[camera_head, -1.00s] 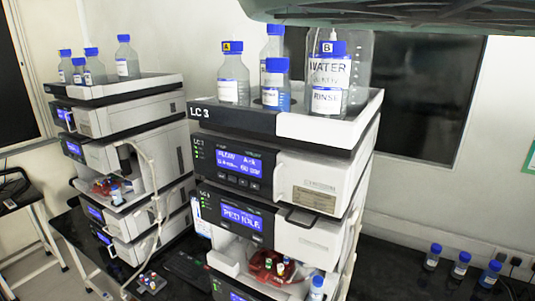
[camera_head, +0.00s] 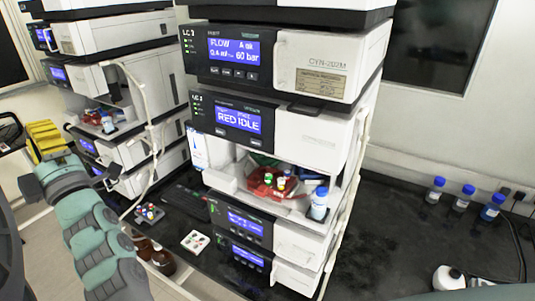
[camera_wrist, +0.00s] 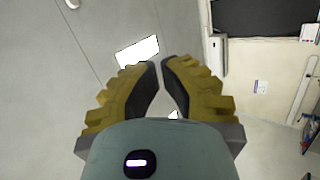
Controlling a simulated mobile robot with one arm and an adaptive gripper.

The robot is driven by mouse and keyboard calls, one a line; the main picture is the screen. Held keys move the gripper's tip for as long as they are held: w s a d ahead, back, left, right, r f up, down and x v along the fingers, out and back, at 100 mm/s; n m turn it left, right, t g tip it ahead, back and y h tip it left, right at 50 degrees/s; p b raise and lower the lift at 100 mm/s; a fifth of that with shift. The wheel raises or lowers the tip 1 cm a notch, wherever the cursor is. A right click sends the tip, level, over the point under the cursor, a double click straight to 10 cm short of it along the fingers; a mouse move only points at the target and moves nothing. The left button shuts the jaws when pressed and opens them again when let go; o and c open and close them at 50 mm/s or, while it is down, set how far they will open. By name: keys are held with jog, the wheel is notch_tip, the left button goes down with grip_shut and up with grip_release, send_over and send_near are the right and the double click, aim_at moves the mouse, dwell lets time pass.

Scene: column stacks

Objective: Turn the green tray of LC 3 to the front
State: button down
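The LC 3 column stack (camera_head: 318,65) stands in the middle of the head view. Its open sampler bay is below the module whose display (camera_head: 239,120) reads "RED IDLE". In the bay, a red tray part (camera_head: 262,183) with several small coloured-cap vials faces the front. A bit of the green tray (camera_head: 264,160) shows behind it, mostly hidden. My gripper (camera_head: 42,135), with yellow ribbed fingers, is at the far left of the head view, well away from the bay. In the wrist view my gripper (camera_wrist: 160,62) is shut, its fingertips almost touching, with nothing between them.
A blue-capped bottle (camera_head: 319,203) stands at the bay's right side. A hanging tube runs down the stack's right edge. Another stack (camera_head: 120,50) stands at left.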

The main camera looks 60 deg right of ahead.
aim_at(220, 132)
jog(key=s+d+f+g+h+b, duration=0.3)
jog(key=d+f+g+h, duration=0.3)
jog(key=d, duration=0.5)
jog(key=s+d+f+g+h+b, duration=0.4)
jog(key=d+f+g+h+b, duration=0.2)
jog(key=d, duration=0.4)
jog(key=shift+d, duration=0.35)
jog(key=shift+w+d+p, duration=0.2)
jog(key=shift+d+p, duration=0.55)
jog(key=shift+d, duration=1.45)
jog(key=shift+w+d+p, duration=0.2)
jog(key=shift+d+p, duration=0.55)
jog(key=shift+d, duration=1.4)
jog(key=shift+f, duration=0.1)
jog(key=shift+d, duration=0.4)
